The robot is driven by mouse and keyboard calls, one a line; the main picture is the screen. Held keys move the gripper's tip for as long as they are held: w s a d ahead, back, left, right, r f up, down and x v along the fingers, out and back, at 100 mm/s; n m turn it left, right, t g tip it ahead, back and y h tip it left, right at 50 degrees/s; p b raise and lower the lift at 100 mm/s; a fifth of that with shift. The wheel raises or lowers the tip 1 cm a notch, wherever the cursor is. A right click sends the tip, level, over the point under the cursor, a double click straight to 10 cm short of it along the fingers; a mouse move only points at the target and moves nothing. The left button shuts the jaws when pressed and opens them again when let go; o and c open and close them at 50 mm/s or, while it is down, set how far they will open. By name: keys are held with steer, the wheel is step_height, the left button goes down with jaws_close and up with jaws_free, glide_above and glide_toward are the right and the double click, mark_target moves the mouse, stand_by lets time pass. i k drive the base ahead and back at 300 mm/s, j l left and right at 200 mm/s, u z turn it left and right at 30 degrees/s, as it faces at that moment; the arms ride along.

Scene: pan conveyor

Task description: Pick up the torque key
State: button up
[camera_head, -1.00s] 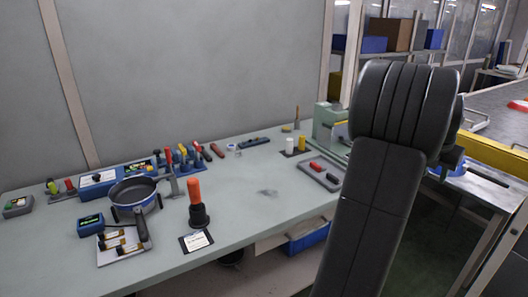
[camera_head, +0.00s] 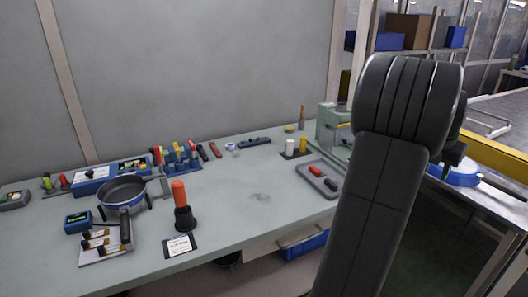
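An orange-handled tool (camera_head: 179,193), which looks like the torque key, stands upright in a round black holder (camera_head: 185,220) near the front edge of the workbench. A white label card in a black frame (camera_head: 180,245) lies in front of it; its print is too small to read. My arm is raised at the right of the picture, well away from the tool. My gripper (camera_head: 455,152) is mostly hidden behind the arm's dark upper link, over the area by the blue pan on the right. Its fingers cannot be made out.
The workbench (camera_head: 235,215) holds a pan (camera_head: 122,193) on a stand left of the orange tool, a rack of coloured handles (camera_head: 180,158), and a grey tray (camera_head: 322,178) with red and black parts. The bench middle is clear. A blue pan (camera_head: 459,174) sits at right.

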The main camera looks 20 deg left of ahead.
mark_target(163, 164)
steer(key=u, duration=0.4)
steer(key=i+l+u, duration=0.1)
steer(key=u, duration=0.3)
steer(key=l+u, duration=0.1)
steer(key=u, duration=0.3)
steer(key=i+l+u, duration=0.1)
steer(key=u, duration=0.25)
steer(key=i+u, duration=0.2)
steer(key=u, duration=0.15)
steer(key=i+l+u, duration=0.15)
steer(key=u, duration=0.2)
steer(key=i+l+u, duration=0.15)
steer(key=u, duration=0.25)
